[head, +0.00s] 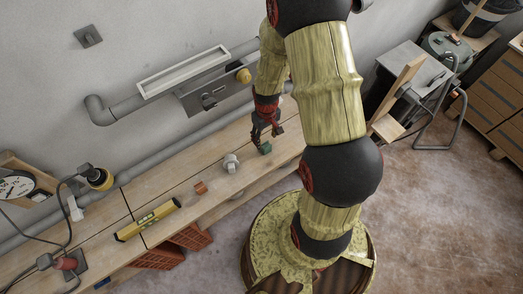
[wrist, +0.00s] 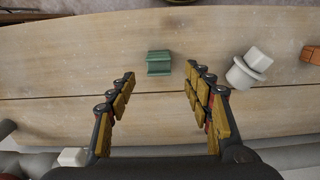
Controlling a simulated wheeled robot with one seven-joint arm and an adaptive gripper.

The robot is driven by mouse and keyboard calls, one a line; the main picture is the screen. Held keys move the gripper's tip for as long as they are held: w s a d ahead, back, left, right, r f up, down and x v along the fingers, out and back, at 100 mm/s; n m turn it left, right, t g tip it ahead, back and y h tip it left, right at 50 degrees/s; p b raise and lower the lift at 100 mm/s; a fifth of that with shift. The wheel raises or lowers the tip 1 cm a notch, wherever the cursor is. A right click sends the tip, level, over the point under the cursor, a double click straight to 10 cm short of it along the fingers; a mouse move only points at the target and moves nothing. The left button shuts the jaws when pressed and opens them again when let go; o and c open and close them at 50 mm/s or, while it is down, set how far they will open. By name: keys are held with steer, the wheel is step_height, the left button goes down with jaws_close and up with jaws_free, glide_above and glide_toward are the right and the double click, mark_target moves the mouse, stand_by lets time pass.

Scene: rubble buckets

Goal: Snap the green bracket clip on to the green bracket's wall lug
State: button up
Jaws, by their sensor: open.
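The green bracket clip (head: 265,148) lies on the wooden bench below my gripper (head: 266,130). In the wrist view the clip (wrist: 159,63) is a small ribbed green block, just beyond and between the spread fingertips of my gripper (wrist: 160,76). The fingers are open with nothing between them, and I see no contact with the clip. I cannot make out the green bracket's wall lug in either view; my arm covers part of the wall.
A white fitting (head: 231,162), an orange block (head: 200,187) and a yellow level (head: 149,220) lie along the bench to the left. Grey pipes (head: 103,112) and a metal plate (head: 207,97) are on the wall behind. Bare bench surrounds the clip.

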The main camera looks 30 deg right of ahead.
mark_target(266, 146)
steer(key=shift+d+f, duration=0.1)
steer(key=shift+f, duration=0.3)
steer(key=shift+s+f+b, duration=0.15)
steer(key=shift+f+b, duration=1)
steer(key=shift+f, duration=2.4)
steer(key=c, duration=0.3)
steer(key=c, duration=0.7)
steer(key=shift+c, duration=0.4)
